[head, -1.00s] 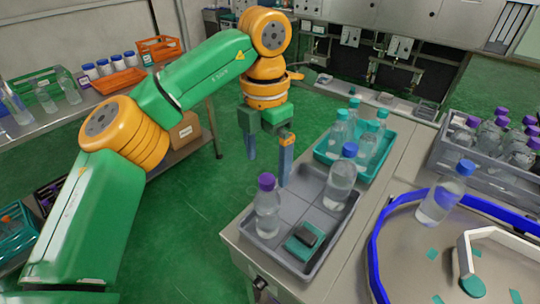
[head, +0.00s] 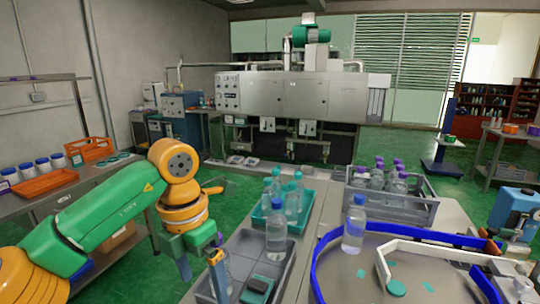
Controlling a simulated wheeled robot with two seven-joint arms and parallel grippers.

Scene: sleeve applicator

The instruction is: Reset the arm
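My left arm, green with orange joints, comes in from the left. A clear bottle with a blue cap (head: 277,236) stands in that tray, beside a small teal and dark block (head: 257,288). My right gripper is not in view.
A teal tray (head: 257,219) of bottles stands behind. A grey crate (head: 402,210) holds several bottles. A single bottle (head: 353,226) stands inside the blue-railed round table (head: 322,268). A blue device (head: 515,212) is at right. A side table with an orange tray (head: 46,184) is at left.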

